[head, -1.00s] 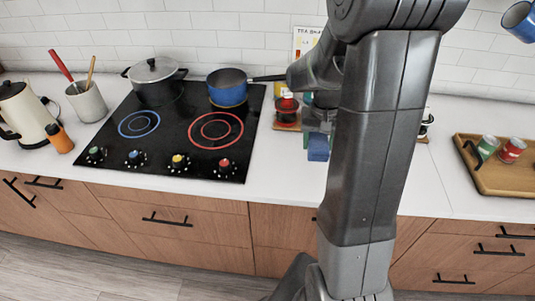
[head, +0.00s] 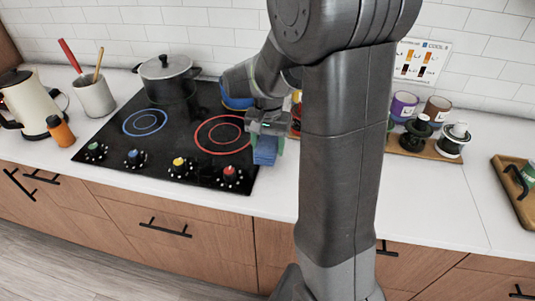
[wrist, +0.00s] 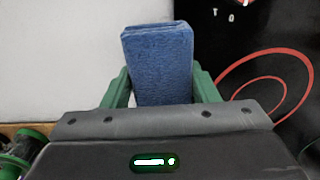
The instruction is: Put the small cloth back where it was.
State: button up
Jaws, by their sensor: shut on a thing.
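A small folded blue cloth (wrist: 160,62) is held between the green fingers of my gripper (wrist: 160,88) in the wrist view. In the head view the cloth (head: 265,150) hangs below my gripper (head: 267,137), at the right edge of the black cooktop. The wrist view shows white counter to the left of the cloth and the cooktop with a red ring to the right. I cannot tell the exact gap between the cloth and the counter.
A pot (head: 167,78) stands at the back left. A wooden board (head: 425,148) with jars is to the right, and a tray (head: 515,190) farther right. The front counter there is clear.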

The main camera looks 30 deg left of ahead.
aim_at(268, 143)
jog(key=shift+f, duration=1.7)
jog(key=shift+f, duration=0.3)
jog(key=o, duration=1)
jog(key=shift+c, duration=0.2)
jog(key=shift+r, duration=0.15)
notch_tip(268, 143, up, 12)
jog(key=shift+r, duration=0.15)
